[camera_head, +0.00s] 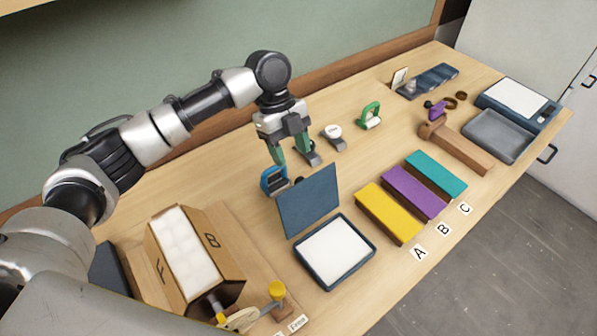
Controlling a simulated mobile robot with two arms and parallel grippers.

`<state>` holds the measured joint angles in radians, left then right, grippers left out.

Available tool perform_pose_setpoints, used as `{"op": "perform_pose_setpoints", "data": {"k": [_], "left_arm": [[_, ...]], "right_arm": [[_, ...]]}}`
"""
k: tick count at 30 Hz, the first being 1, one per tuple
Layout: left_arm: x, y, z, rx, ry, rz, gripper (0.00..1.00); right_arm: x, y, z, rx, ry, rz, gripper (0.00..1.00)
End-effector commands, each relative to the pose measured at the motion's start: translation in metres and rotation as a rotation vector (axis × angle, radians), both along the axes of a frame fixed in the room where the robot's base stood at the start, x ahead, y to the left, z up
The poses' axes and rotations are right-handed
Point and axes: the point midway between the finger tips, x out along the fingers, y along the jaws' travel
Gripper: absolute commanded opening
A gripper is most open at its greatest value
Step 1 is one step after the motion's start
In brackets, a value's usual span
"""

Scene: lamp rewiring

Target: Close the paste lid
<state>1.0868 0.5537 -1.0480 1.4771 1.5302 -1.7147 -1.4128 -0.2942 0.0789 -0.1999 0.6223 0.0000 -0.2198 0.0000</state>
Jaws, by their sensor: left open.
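A dark blue lid (309,201) stands open, nearly upright, along the back edge of a shallow dark blue case (323,276). The case holds a flat white surface, which I take to be the paste. My left gripper (296,161) is open and empty, pointing down behind and above the lid. Its green fingers are apart, and I see no contact with the lid. A blue clamp-like piece (270,182) is close behind the lid, partly covered by it. My right gripper is not in view.
Yellow (388,214), purple (414,192) and teal (437,175) blocks lie to the right, beside labels A, B and C. A green clamp (370,116) is behind. Bare table lies before the case.

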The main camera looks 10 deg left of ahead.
Motion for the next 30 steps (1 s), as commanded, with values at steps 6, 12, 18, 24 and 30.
{"op": "perform_pose_setpoints", "data": {"k": [6,12,18,24,30], "left_arm": [[-0.011,-0.013,-0.037,0.001,0.002,0.000,0.53],[-0.016,-0.020,-0.059,0.001,0.001,0.001,0.53],[-0.017,-0.021,-0.065,0.001,-0.002,0.001,0.53],[-0.017,-0.021,-0.065,0.001,-0.002,0.001,0.48],[-0.017,-0.021,-0.065,0.000,-0.001,0.001,0.18]], "right_arm": [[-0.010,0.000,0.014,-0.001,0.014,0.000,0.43],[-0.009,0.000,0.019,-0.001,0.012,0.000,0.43],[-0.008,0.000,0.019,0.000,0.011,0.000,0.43],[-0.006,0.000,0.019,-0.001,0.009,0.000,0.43],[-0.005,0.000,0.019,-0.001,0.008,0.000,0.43]]}}
